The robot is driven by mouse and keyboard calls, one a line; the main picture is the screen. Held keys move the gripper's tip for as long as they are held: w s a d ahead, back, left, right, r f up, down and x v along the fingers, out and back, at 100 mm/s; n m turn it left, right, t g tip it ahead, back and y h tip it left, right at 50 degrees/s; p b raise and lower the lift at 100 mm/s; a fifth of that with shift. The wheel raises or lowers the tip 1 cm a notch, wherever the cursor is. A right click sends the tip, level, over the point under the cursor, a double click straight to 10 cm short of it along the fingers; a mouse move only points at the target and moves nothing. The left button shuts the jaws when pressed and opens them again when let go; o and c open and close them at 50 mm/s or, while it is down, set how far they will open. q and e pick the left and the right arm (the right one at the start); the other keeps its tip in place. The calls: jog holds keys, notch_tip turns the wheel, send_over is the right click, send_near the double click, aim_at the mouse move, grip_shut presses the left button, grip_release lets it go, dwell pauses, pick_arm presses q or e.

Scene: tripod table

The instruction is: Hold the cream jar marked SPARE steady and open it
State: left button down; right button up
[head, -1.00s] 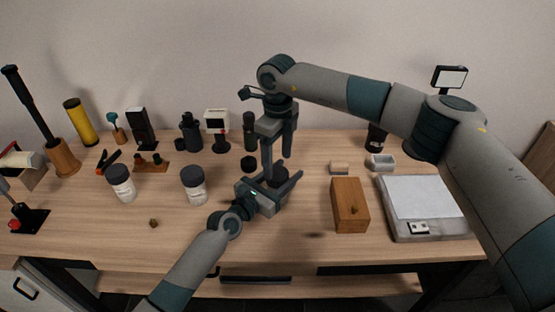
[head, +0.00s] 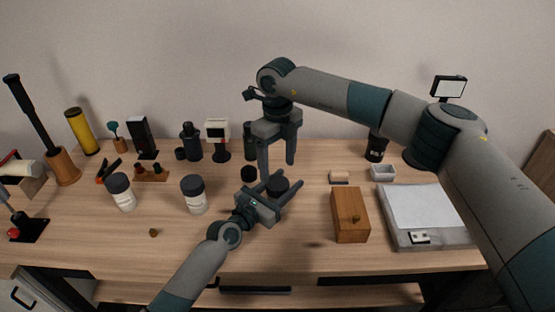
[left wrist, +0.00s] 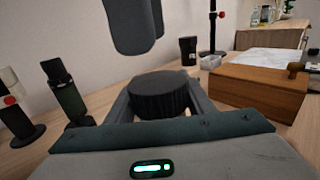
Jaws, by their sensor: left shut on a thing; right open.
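A jar with a dark ribbed lid (head: 278,187) stands between the fingers of my left gripper (head: 283,198), which is shut on it. The lid (left wrist: 160,96) also shows in the left wrist view, with a finger on each side. The jar's body and any SPARE marking are hidden by the gripper. My right gripper (head: 278,171) points down above the lid, open, its two fingers spread apart. Its fingers also show at the top of the left wrist view (left wrist: 138,28), apart from the lid.
Two white jars with black lids, one at far left (head: 123,197) and one nearer (head: 195,199), stand left of my left gripper. A wooden box (head: 349,216) and a grey tray with a white sheet (head: 425,205) are on the right. Bottles and tools line the back.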

aim_at(278, 183)
jog(key=shift+f, duration=3.4)
jog(key=c, duration=1.1)
jog(key=shift+r+n, duration=0.1)
jog(key=shift+n, duration=1.6)
jog(key=o, duration=1.2)
jog(key=shift+r, duration=0.1)
